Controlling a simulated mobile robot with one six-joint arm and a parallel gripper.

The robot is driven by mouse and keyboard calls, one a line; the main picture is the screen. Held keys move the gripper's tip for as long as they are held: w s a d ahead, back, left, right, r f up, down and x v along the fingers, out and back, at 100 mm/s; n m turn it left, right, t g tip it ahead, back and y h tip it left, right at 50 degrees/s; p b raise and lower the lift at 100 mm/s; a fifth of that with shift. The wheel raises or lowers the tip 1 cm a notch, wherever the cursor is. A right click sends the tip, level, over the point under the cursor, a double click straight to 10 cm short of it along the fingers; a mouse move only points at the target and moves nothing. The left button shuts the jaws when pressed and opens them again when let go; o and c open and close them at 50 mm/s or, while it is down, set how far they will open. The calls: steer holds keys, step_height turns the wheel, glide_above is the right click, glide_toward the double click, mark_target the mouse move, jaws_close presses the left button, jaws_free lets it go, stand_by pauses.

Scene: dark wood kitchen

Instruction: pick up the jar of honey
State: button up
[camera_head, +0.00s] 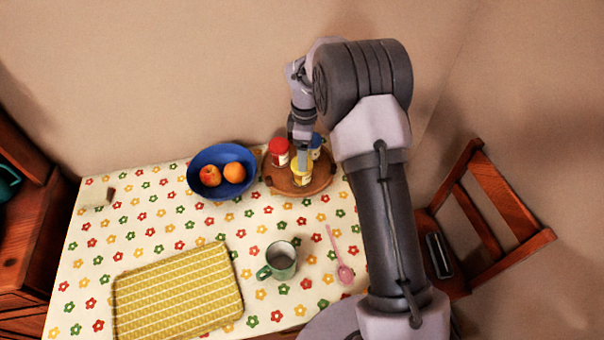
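A jar with a yellow top (301,176) stands near the front of a round wooden tray (325,182) and may be the honey; its label is too small to read. A jar with a red lid (279,152) stands behind it to the left. A jar with blue on it (316,151) stands behind it to the right, partly hidden by my arm. My gripper (302,157) points down over the yellow-topped jar, its fingers at or just above the jar's top. I cannot tell whether they touch it or how far apart they are.
A blue bowl (203,192) with orange fruit stands left of the tray. A green mug (281,262), a pink spoon (340,257) and a yellow woven mat (178,292) lie nearer on the flowered tablecloth (140,215). A wooden chair (490,215) stands at the right.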

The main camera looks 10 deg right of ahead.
steer(key=f+b, duration=0.1)
steer(key=f, duration=0.1)
steer(key=f+b, duration=0.1)
steer(key=f, duration=0.2)
steer(key=a+f+b, duration=0.1)
steer(key=f, duration=0.1)
steer(key=shift+w+f, duration=0.25)
steer(key=shift+r, duration=0.15)
steer(key=c, duration=1.7)
steer(key=shift+r, duration=0.1)
